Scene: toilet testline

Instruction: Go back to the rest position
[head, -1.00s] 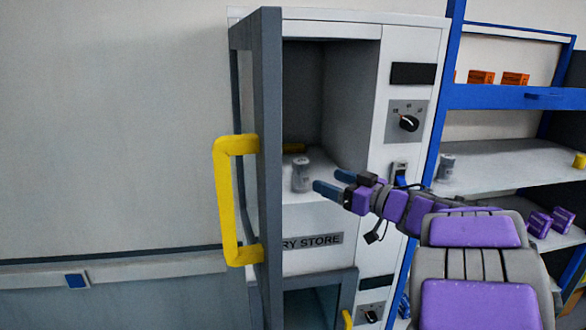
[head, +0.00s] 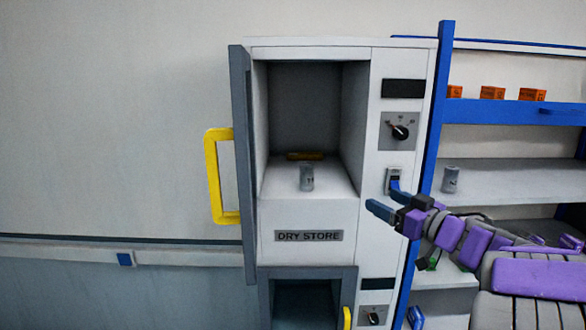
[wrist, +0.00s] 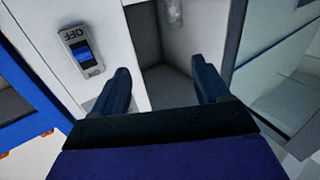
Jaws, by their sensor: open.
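My gripper (head: 388,200) is in front of the right side of the dry store cabinet (head: 310,218), near a small switch (head: 394,180). Its two blue fingers stand apart with nothing between them. In the wrist view my gripper (wrist: 165,85) is open and empty, with the switch (wrist: 82,52) at its upper left. A small grey can (head: 306,178) stands upright inside the open upper compartment, apart from my gripper.
The cabinet door (head: 242,160) with a yellow handle (head: 212,178) stands open on the left. A blue shelf rack (head: 500,111) on the right holds orange boxes (head: 492,93) and another grey can (head: 450,179). A lower compartment (head: 305,302) is below.

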